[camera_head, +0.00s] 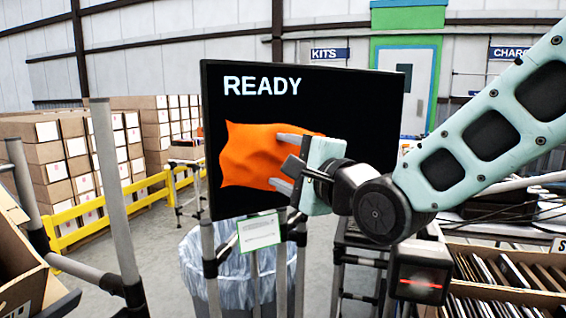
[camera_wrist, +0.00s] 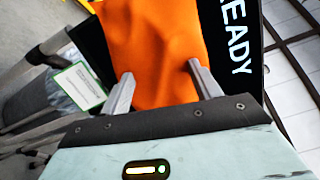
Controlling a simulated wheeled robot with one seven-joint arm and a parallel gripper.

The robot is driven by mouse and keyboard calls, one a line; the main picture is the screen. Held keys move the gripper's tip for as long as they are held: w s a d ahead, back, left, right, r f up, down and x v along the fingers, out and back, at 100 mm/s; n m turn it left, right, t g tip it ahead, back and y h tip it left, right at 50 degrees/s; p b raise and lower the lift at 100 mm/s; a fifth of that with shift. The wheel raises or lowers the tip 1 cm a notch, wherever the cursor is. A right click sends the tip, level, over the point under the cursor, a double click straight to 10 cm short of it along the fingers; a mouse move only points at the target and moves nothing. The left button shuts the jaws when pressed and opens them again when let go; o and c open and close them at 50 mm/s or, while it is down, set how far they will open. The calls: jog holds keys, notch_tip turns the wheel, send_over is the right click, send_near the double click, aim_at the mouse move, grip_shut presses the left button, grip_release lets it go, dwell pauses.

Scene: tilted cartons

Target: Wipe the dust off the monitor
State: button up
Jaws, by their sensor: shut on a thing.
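A black monitor (camera_head: 340,90) with the word READY on its screen stands in the middle of the head view. It also shows in the wrist view (camera_wrist: 239,75). No dust can be made out on the visible part of the screen. My gripper (camera_head: 282,160) is in front of the screen and is shut on an orange cloth (camera_head: 248,155). In the wrist view the cloth (camera_wrist: 150,50) spreads out between and beyond the two grey fingers. The cloth covers the middle left of the screen; whether it touches the screen I cannot tell. My gripper and arm hide the monitor's lower right.
A bin with a clear liner (camera_head: 190,260) stands below the monitor, with a green-edged label (camera_head: 259,233) in front. A carton (camera_head: 25,265) is at the near left. A box of dark flat items (camera_head: 515,275) is at the lower right. Stacked cartons (camera_head: 50,160) stand behind a yellow rail (camera_head: 65,215).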

jog(key=shift+b+v, duration=0.3)
jog(key=shift+v, duration=1.2)
jog(key=shift+s+a+r, duration=0.1)
jog(key=shift+s+a, duration=0.05)
